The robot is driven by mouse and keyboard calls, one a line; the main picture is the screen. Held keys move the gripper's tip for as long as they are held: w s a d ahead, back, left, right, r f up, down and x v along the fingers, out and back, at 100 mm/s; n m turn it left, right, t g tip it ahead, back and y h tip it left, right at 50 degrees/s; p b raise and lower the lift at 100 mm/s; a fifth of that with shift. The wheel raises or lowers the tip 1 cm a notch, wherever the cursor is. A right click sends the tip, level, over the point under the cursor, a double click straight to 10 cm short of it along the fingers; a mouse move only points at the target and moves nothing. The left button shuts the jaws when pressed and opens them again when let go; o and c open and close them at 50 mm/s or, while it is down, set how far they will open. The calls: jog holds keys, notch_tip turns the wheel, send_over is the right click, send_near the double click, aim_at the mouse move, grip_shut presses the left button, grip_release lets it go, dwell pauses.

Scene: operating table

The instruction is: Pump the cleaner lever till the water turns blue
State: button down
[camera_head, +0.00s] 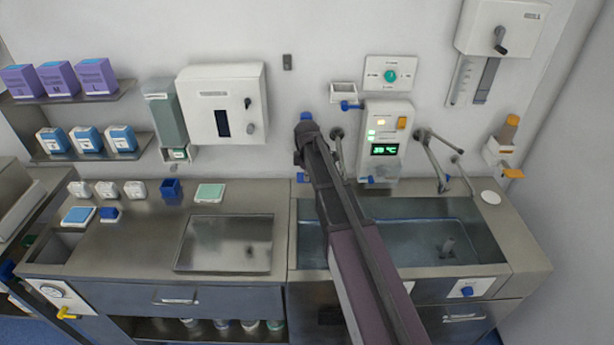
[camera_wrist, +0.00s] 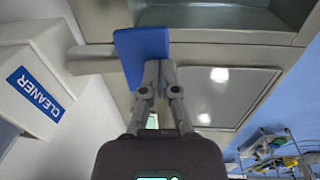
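The white cleaner dispenser (camera_wrist: 38,85), with a blue CLEANER label, is at the left of the wrist view. Its blue lever (camera_wrist: 140,55) sticks out on a grey arm. My gripper (camera_wrist: 159,66) has its fingers together at the lever's right edge; I cannot tell whether they touch it. In the head view my arm reaches up to the wall and its end hides my fingertips. The sink (camera_head: 492,242) holds dull grey-blue water (camera_head: 395,238), partly hidden behind my arm.
A wall unit (camera_head: 386,120) reads 39 °C above the sink, with taps beside it. A steel tray (camera_head: 222,262) lies left of the sink. A white dispenser (camera_head: 190,92) hangs left of my arm. Small boxes stand on the left shelves.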

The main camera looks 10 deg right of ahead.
jog(key=shift+r+p, duration=0.3)
jog(key=shift+r, duration=0.2)
jog(key=shift+w+a+r+p, duration=0.15)
jog(key=shift+w+r+p, duration=0.1)
jog(key=shift+w+p, duration=0.05)
jog(key=shift+s, duration=0.1)
notch_tip(320, 180, up, 14)
jog(key=p, duration=1.4)
jog(key=shift+r, duration=0.2)
dwell(1.6)
jog(key=s+d+f+m+b, duration=0.2)
jog(key=s+f+m+b, duration=0.6)
jog(key=s, duration=0.4)
jog(key=s+d+f+m+g+b, duration=0.1)
jog(key=s+d+f+m+b, duration=0.1)
jog(key=s+f+m+b, duration=0.6)
jog(key=shift+s+f+b, duration=1.8)
jog(key=shift+s+f, duration=0.3)
jog(key=shift+s, duration=0.5)
